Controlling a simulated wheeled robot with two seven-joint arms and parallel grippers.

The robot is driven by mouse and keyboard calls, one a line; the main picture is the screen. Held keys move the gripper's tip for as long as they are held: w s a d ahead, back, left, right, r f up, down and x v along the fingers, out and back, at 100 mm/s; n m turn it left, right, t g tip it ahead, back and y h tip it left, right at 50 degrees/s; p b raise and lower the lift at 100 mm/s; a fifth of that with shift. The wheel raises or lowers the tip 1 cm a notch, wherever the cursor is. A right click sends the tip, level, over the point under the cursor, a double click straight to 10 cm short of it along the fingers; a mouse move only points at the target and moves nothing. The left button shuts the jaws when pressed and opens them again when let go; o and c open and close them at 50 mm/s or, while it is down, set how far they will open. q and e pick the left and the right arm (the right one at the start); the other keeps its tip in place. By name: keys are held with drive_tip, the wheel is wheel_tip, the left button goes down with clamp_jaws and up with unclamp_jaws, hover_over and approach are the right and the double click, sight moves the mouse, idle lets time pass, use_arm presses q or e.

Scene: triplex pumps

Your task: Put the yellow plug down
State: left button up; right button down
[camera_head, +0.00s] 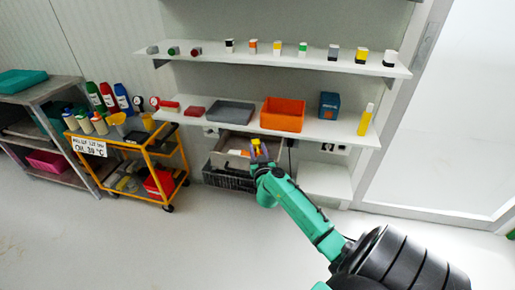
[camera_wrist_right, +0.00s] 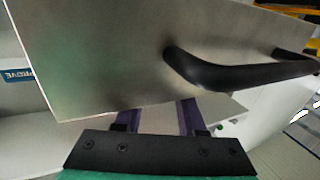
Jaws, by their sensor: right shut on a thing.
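My right arm reaches from the lower right of the head view to a spot below the lower shelf. My right gripper (camera_head: 258,146) is there, shut, with a small yellow thing at its tips that I take for the yellow plug (camera_head: 256,142). In the right wrist view my purple fingers (camera_wrist_right: 160,116) show from the palm. Their tips are hidden behind a grey metal panel (camera_wrist_right: 110,60) with a black handle (camera_wrist_right: 230,75), so the held thing cannot be seen there. My left gripper is not in view.
The lower shelf (camera_head: 340,133) bears a grey tray (camera_head: 230,112), an orange bin (camera_head: 282,114), a blue box (camera_head: 329,105) and a yellow bottle (camera_head: 365,120). Below it are a grey box (camera_head: 232,146) and a black crate (camera_head: 226,176). An orange cart (camera_head: 150,152) stands left. Floor is clear in front.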

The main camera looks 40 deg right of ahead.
drive_tip(key=c, duration=0.5)
unclamp_jaws()
drive_tip(key=shift+r, duration=0.1)
